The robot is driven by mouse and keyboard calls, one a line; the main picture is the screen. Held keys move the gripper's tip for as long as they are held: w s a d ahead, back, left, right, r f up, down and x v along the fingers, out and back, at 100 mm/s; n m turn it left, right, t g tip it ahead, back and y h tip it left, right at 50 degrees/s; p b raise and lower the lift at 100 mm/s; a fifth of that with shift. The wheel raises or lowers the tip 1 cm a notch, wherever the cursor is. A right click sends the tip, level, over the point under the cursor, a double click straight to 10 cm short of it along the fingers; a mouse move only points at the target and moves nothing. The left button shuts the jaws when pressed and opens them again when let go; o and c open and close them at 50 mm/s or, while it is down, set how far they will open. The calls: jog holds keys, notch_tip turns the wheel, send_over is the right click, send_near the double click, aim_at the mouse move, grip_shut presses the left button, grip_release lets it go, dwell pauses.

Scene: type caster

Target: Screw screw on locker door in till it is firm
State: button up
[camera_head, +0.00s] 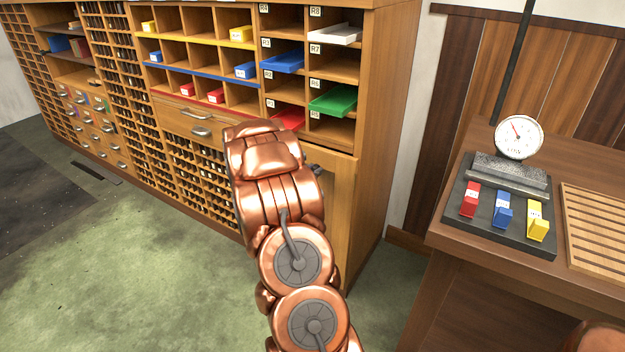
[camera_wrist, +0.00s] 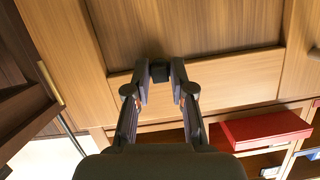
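The locker door (camera_wrist: 190,95) is pale wood with a raised frame and fills much of the wrist view. In the head view a strip of the door (camera_head: 341,185) shows beside my copper arm. A small dark block, seemingly the screw's head (camera_wrist: 159,72), stands on the door's frame.
Above the door are cubbies with a red tray (camera_head: 290,117), a green tray (camera_head: 333,100) and a blue tray (camera_head: 283,61). The red tray also shows close by in the wrist view (camera_wrist: 265,129). A bench (camera_head: 470,249) with a dial gauge (camera_head: 519,137) stands right. Green floor (camera_head: 150,270) is clear left.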

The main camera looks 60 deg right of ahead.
jog(key=o, duration=0.4)
jog(key=shift+o, duration=0.2)
jog(key=v, duration=1.2)
